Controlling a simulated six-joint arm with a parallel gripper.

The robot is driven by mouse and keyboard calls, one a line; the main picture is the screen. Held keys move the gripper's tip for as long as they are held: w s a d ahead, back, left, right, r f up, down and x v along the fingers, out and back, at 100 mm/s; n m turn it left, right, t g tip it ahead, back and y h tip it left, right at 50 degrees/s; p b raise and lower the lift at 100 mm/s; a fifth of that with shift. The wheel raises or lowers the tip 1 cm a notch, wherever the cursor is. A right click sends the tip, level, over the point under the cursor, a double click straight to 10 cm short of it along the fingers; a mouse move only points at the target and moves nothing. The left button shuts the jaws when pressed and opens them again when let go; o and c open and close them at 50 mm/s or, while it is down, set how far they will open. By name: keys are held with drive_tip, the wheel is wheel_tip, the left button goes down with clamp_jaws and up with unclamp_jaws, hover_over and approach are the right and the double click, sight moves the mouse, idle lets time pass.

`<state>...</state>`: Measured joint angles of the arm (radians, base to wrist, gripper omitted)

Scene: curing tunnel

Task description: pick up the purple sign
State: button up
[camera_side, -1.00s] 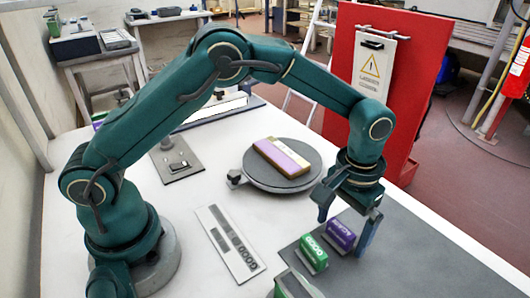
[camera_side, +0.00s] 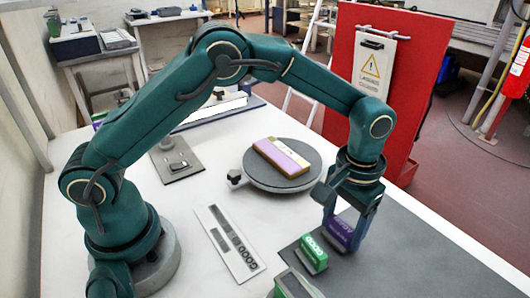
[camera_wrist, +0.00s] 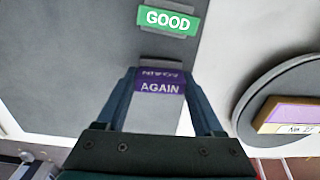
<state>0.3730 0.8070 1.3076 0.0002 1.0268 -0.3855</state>
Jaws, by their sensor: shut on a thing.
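The purple sign (camera_side: 338,232) stands on the dark grey mat (camera_side: 420,250), next to the green sign. My gripper (camera_side: 346,236) is around it, with its fingers shut on its two sides. In the wrist view the purple sign (camera_wrist: 160,81) reads "AGAIN" and sits between my fingertips. The green sign (camera_side: 311,254) stands just left of it and reads "GOOD" in the wrist view (camera_wrist: 168,20); my gripper is clear of it. I cannot tell whether the purple sign still touches the mat.
A round dark turntable (camera_side: 283,181) bears a purple and tan block (camera_side: 281,157). A white strip with dark markings (camera_side: 230,243) lies left of the mat. A red panel (camera_side: 420,60) stands behind.

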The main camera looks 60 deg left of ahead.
sight(340, 222)
drive_tip(key=r, duration=0.4)
drive_tip(key=shift+a, duration=0.4)
drive_tip(key=a+r, duration=0.6)
drive_tip(key=a, duration=0.5)
drive_tip(key=s+a+r, duration=0.2)
drive_tip(key=s+a, duration=0.3)
drive_tip(key=a, duration=0.5)
drive_tip(key=s+a+r, duration=0.1)
drive_tip(key=s+a, duration=0.5)
drive_tip(key=a, duration=0.4)
drive_tip(key=w+d+f, duration=0.2)
drive_tip(key=d, duration=0.1)
drive_tip(key=w+d+f, duration=0.2)
drive_tip(key=w, duration=0.1)
drive_tip(key=w+d+f, duration=0.2)
drive_tip(key=w+d, duration=0.1)
drive_tip(key=shift+d+f, duration=0.3)
drive_tip(key=shift+d, duration=0.05)
drive_tip(key=shift+f, duration=2)
